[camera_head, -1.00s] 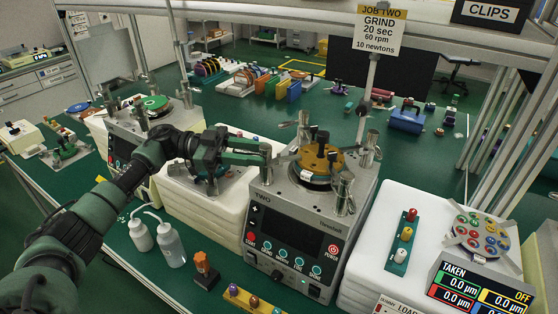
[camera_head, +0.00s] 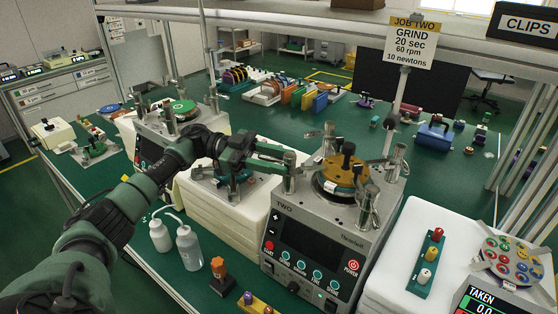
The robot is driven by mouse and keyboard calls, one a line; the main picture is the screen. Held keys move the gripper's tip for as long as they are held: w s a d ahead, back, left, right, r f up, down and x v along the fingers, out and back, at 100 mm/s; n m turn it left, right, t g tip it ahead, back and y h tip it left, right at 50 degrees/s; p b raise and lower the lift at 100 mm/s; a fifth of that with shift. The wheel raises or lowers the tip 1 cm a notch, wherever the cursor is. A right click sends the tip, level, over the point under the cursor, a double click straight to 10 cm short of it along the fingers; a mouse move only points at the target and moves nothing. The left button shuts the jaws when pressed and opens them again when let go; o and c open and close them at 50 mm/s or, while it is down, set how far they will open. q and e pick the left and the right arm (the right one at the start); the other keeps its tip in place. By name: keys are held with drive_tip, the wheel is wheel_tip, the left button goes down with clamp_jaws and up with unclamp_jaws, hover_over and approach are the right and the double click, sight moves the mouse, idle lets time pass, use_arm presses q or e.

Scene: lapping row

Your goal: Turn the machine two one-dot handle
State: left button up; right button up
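Machine two (camera_head: 311,235) is a grey box with a dark screen, labelled TWO. A yellow-orange disc (camera_head: 341,172) with a dark knob lies on its top. Silver posts with small lever handles stand around the disc; one is at the front (camera_head: 367,208) and one at the right (camera_head: 396,163). I cannot make out dots on any handle. My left gripper (camera_head: 285,161) reaches in from the left, green fingers spaced apart, tips at the left post (camera_head: 289,181). The tips partly hide that post's upper part, and I cannot tell whether they press on it. My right gripper is not in view.
Two wash bottles (camera_head: 188,247) and an orange-topped stand (camera_head: 221,271) are in front of my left arm. Another machine (camera_head: 153,140) with a green disc is at the left. A handle rack (camera_head: 426,264) lies on the white block at right. A JOB TWO sign (camera_head: 410,42) hangs above.

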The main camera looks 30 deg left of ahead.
use_arm(q)
drive_tip(key=s+a+b, duration=0.1)
drive_tip(key=a+b, duration=0.2)
drive_tip(key=a, duration=0.4)
drive_tip(key=shift+s+a, duration=0.15)
drive_tip(key=shift+a, duration=0.25)
